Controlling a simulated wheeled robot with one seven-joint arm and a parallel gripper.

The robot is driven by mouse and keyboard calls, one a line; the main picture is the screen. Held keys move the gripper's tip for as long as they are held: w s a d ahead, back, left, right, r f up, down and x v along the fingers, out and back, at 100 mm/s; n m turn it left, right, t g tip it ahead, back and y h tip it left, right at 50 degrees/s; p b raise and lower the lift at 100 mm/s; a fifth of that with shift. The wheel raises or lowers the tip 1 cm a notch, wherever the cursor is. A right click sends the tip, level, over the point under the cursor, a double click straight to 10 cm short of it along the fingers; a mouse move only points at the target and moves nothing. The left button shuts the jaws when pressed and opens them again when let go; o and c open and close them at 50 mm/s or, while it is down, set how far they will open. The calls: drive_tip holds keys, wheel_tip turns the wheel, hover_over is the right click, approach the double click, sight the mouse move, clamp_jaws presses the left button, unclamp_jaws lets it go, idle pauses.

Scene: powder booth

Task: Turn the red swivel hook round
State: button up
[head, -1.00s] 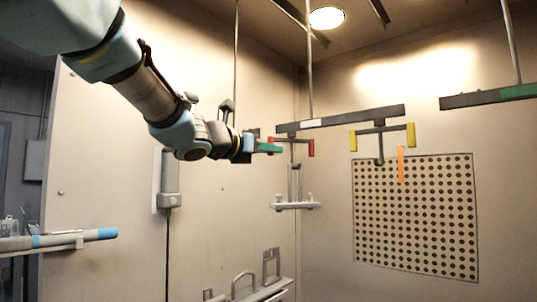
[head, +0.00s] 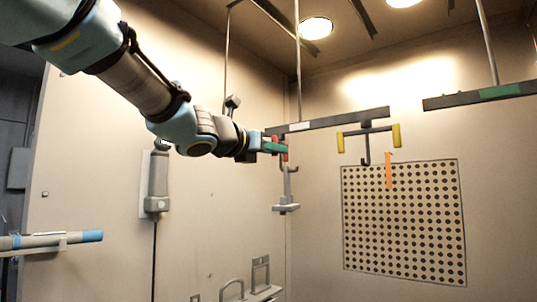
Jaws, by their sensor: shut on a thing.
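The red swivel hook (head: 286,156) hangs below the left end of the dark overhead bar (head: 345,117). Its crosspiece looks foreshortened, with the red ends close together in the picture. My gripper (head: 276,148), with green fingers, comes in from the left and is shut on a red end of the hook. The fingers hide part of that end. A grey bracket-like part (head: 286,208) hangs below the hook.
A yellow-ended hook (head: 367,131) hangs from the same bar to the right, near an orange strip (head: 388,171). A perforated panel (head: 404,222) is on the back wall. Another bar (head: 455,102) with a green label is at the right. Racks stand low at centre.

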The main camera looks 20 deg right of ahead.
drive_tip(key=shift+s+d, duration=0.35)
drive_tip(key=shift+d, duration=0.05)
drive_tip(key=shift+s+d+b, duration=0.2)
drive_tip(key=shift+d+b, duration=0.2)
drive_tip(key=shift+d, duration=0.1)
drive_tip(key=shift+s+d+b, duration=0.15)
drive_tip(key=shift+d+b, duration=0.2)
drive_tip(key=shift+d, duration=0.15)
drive_tip(key=shift+d+b, duration=0.45)
drive_tip(key=shift+d, duration=0.45)
drive_tip(key=shift+x, duration=1)
drive_tip(key=o, duration=0.8)
drive_tip(key=shift+s, duration=0.2)
drive_tip(key=shift+c, duration=0.2)
